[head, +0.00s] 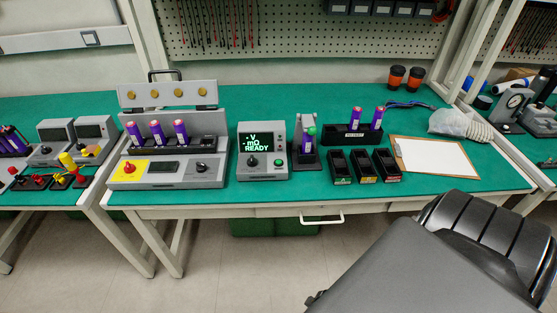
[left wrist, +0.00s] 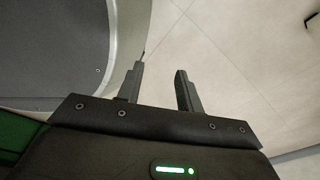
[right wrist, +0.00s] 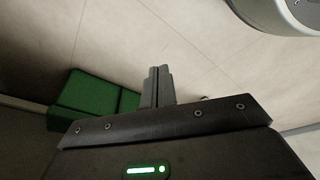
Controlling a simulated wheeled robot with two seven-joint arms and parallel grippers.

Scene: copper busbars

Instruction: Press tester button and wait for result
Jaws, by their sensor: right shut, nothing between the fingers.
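The tester (head: 262,151) is a grey box on the green bench. Its dark screen (head: 262,142) reads "V", "mΩ" and "READY" in pale green. A green button (head: 279,162) and a black knob (head: 253,161) sit below the screen. My left gripper (left wrist: 160,85) is open and empty above the floor in the left wrist view. My right gripper (right wrist: 158,82) is shut and empty, with pale floor behind it. Neither gripper shows in the head view.
A grey fixture (head: 167,172) with purple cells stands left of the tester. A black holder (head: 347,136) with two cells, several small bins (head: 363,165) and a clipboard (head: 434,158) lie to the right. A green box (right wrist: 95,100) is on the floor. The bench's front strip is mostly clear.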

